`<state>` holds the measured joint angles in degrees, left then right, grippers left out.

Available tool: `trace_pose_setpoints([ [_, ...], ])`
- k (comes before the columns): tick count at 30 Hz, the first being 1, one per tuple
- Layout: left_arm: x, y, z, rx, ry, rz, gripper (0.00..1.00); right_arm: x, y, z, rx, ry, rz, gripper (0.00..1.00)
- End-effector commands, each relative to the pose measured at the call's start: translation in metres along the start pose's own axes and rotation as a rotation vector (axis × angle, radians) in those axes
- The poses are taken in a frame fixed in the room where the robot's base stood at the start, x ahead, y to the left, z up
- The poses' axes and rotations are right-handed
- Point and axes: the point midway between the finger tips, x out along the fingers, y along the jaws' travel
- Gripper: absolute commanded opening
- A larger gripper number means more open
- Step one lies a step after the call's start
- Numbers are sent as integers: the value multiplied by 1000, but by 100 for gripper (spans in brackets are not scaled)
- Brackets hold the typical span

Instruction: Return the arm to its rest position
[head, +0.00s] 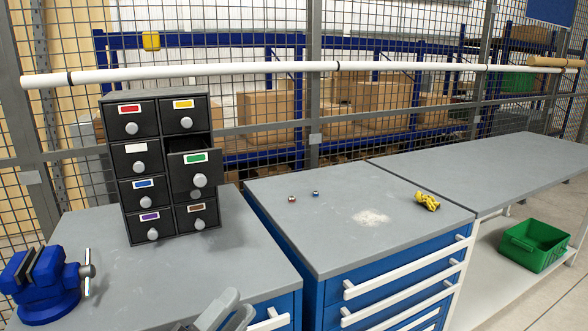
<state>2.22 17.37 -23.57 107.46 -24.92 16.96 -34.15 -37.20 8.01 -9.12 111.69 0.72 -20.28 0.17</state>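My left gripper (236,306) shows at the bottom edge, in front of the left worktop. Its two grey fingertips stand a little apart, and I see nothing between them; the rest of it is cut off by the frame. My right gripper is not in view. A dark drawer cabinet (147,98) stands upright on the left worktop, behind and above the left gripper and clear of it. Its green-label drawer (183,178) in the right column is pulled out; the other drawers look shut.
A blue vise (45,285) stands left of the gripper. The middle worktop (300,235) holds two small nuts (315,194) and a yellow item (427,201). A green crate (530,240) sits on the lower shelf at right. Mesh fence (395,130) closes the back. The right worktop (490,165) is clear.

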Motion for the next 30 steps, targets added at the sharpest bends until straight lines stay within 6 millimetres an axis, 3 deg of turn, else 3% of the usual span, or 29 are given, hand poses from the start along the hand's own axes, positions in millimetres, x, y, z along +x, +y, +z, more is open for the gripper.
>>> trace_pose_setpoints([
  [3,-48,46,25,-308,-243,101,39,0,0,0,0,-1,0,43],
  [7,-113,96,40,-625,-516,189,39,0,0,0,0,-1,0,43],
  [12,-208,151,36,-988,-874,266,39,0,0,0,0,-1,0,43],
  [16,-264,175,22,-1171,-1080,289,39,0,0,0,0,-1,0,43],
  [21,-298,187,10,-1277,-1210,297,39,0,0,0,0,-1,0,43],
  [30,-301,188,9,-1287,-1221,297,39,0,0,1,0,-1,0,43],
])
